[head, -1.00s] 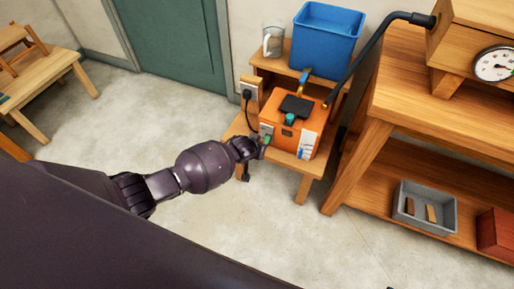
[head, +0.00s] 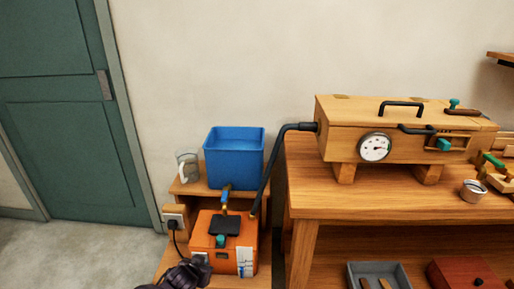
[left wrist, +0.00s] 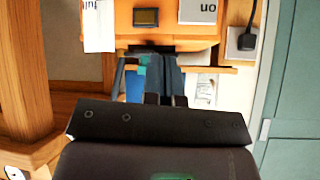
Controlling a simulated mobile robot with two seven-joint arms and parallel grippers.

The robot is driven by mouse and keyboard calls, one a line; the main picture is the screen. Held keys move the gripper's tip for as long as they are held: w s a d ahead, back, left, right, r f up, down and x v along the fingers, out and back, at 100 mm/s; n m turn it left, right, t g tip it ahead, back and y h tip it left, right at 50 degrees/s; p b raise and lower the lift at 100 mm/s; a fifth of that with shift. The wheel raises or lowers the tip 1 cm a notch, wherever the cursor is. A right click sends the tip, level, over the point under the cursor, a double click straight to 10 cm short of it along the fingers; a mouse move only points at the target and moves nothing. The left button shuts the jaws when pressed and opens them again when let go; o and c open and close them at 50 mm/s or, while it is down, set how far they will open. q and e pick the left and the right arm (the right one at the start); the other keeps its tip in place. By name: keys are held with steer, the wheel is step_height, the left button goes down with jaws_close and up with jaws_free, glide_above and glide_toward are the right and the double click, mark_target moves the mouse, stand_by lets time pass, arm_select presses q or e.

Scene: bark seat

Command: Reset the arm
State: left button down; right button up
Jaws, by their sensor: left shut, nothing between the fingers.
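My left arm shows only as a dark piece at the bottom edge of the head view, in front of the orange box (head: 240,259). In the left wrist view my left gripper (left wrist: 165,62) is shut and empty, with its fingertips pointing toward the front of the orange box (left wrist: 178,28). Whether the fingertips touch the box I cannot tell. The box has a dark lid, a teal knob (head: 221,240) and white labels. My right gripper is not in view.
A blue tub (head: 234,158) and a glass jug (head: 188,166) stand behind the box. A black hose (head: 272,160) runs to a wooden chest (head: 345,140) with a dial (head: 374,147) on the workbench (head: 300,195). A plug (head: 172,225) sits beside the box. Floor shows at left by the green door (head: 65,130).

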arm_select(q)
steer(key=s+d+r+m+t+h, duration=0.2)
steer(key=d+r, duration=0.2)
steer(key=r, duration=0.3)
steer(key=s+a+r+t+p, duration=0.15)
steer(key=s+r, duration=0.25)
steer(key=s, duration=0.5)
steer(key=s+a+n+y, duration=0.1)
steer(key=s+a, duration=0.2)
steer(key=s, duration=0.5)
steer(key=s+a+f+n+g+y+p, duration=0.1)
steer(key=s+a, duration=0.3)
steer(key=s, duration=0.4)
steer(key=s+a+f+n+g+y, duration=0.1)
steer(key=s+a, duration=0.3)
steer(key=s, duration=0.5)
steer(key=shift+a+f+n+y, duration=0.2)
steer(key=shift+f+n+y, duration=0.1)
steer(key=shift+n, duration=0.4)
